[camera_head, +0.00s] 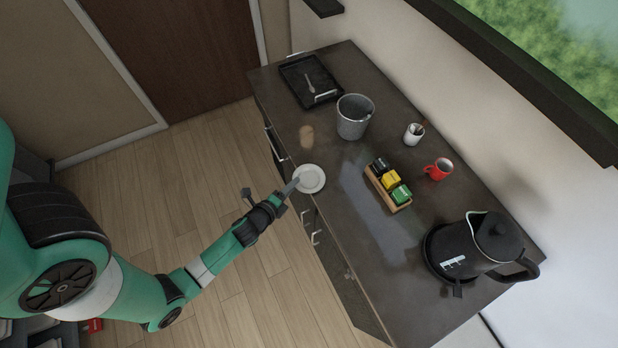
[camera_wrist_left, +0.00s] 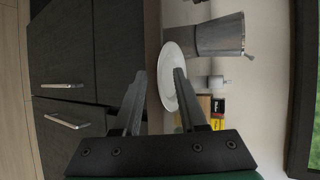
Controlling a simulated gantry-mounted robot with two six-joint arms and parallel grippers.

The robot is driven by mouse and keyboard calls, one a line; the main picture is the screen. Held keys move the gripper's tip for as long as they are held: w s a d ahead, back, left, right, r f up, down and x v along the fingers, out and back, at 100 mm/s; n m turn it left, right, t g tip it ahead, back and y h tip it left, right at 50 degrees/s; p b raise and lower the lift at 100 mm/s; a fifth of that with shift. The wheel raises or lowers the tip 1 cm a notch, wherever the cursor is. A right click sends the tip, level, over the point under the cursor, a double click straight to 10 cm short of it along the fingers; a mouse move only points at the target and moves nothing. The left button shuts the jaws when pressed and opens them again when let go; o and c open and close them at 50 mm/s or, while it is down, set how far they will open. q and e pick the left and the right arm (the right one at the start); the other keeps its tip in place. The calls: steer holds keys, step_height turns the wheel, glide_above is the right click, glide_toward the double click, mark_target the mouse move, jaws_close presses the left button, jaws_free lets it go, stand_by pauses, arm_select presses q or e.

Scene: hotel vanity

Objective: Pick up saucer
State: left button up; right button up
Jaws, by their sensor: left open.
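The white saucer (camera_head: 310,178) lies flat on the dark counter near its front edge. In the left wrist view it shows as a white oval (camera_wrist_left: 169,60) beyond the fingers. My left gripper (camera_head: 270,190) is open and empty at the counter's front edge. One finger reaches over or beside the saucer's near rim, while the other is out in front of the cabinet. In the left wrist view, the right finger of the left gripper (camera_wrist_left: 158,75) covers part of the saucer. Whether it touches the saucer, I cannot tell. My right gripper is not in view.
Drawer handles (camera_head: 308,217) protrude below the saucer.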

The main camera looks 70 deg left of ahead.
arm_select(q)
jaws_close()
stand_by(1.4)
